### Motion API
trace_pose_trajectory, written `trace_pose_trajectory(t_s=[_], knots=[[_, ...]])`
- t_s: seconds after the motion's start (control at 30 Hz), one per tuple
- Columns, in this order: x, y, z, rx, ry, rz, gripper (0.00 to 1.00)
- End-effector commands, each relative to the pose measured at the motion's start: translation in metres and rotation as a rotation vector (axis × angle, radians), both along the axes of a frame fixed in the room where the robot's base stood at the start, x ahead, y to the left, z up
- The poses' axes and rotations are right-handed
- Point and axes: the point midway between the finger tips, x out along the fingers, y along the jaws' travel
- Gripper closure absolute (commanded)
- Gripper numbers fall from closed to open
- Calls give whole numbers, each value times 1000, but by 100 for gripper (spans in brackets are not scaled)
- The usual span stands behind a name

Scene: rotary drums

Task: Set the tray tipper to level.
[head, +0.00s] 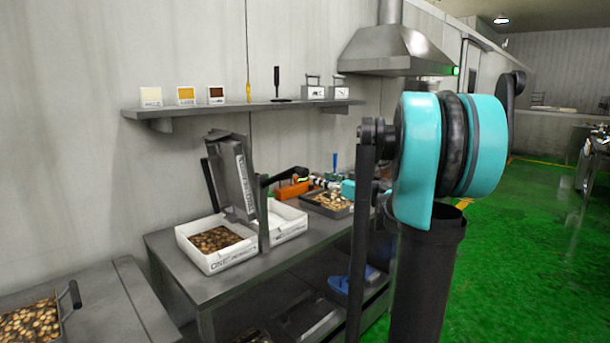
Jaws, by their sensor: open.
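The tray tipper stands on the metal bench as a grey metal tray (236,180), tipped up steeply, close to upright, above two white bins. A dark upright post stands at its front, and a black lever (285,175) reaches from the post up and to the right. The left white bin (217,263) holds brown nut-like pieces. The right white bin (291,228) shows only partly behind the post, and its visible inside looks empty. My teal and black arm fills the right centre of the head view.
A dark tray of pale pieces (328,203) and an orange item (292,190) sit farther along the bench (190,270). A wall shelf (240,107) holds sample cards and small tools. Another filled tray (30,323) is at lower left. Green floor (540,230) is open at right.

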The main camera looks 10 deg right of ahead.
Motion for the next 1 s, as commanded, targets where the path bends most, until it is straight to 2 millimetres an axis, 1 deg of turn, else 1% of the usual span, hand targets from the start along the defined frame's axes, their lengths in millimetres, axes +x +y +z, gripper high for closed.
trace_pose_trajectory(t_s=[0.03,0.2,0.43,0.63,0.9,0.93,1.0], knots=[[8,8,0,0,0,4,48],[35,27,0,0,0,4,48],[63,47,0,-1,1,3,48],[73,54,0,-1,1,1,48],[75,55,0,-1,1,0,48],[74,55,0,-1,1,0,49],[74,55,0,-1,1,0,57]])
